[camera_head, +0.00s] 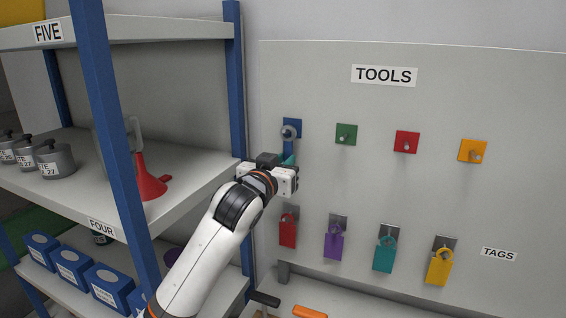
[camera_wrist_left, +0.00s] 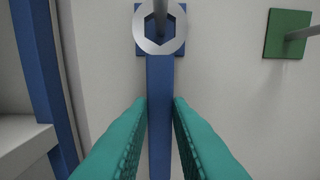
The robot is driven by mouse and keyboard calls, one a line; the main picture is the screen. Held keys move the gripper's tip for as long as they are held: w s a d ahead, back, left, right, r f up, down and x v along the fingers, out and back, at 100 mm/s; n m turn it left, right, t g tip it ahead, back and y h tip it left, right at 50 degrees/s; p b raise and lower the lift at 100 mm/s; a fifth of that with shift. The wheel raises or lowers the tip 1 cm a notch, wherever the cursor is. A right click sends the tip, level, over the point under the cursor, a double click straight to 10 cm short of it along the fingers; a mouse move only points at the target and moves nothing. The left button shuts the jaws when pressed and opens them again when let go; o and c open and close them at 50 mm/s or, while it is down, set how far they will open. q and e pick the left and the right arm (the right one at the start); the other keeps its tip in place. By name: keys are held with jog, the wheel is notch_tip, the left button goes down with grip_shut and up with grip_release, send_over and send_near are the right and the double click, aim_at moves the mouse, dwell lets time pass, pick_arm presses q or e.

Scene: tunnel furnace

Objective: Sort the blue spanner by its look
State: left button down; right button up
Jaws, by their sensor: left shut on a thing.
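The blue spanner (camera_head: 289,132) hangs on the tool board (camera_head: 375,180), its grey ring head around the peg of the blue square (camera_head: 298,123). In the left wrist view the spanner's blue handle (camera_wrist_left: 159,85) runs straight down between teal fingers, and the ring sits around the peg in front of the blue square (camera_wrist_left: 182,50). My left gripper (camera_head: 288,160) is shut on the handle just below the ring. The lower handle is hidden behind the gripper in the head view. My right gripper is not in view.
Green (camera_head: 346,134), red (camera_head: 406,142) and orange (camera_head: 473,151) squares with bare pegs lie to the right. Coloured tags hang below, including a red one (camera_head: 288,232). A shelf with blue posts (camera_head: 235,80) stands close left, holding a red funnel (camera_head: 149,183).

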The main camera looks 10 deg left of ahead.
pick_arm(q)
jog(key=c, duration=1.3)
grip_release()
jog(key=shift+o, duration=0.2)
jog(key=shift+s, duration=0.1)
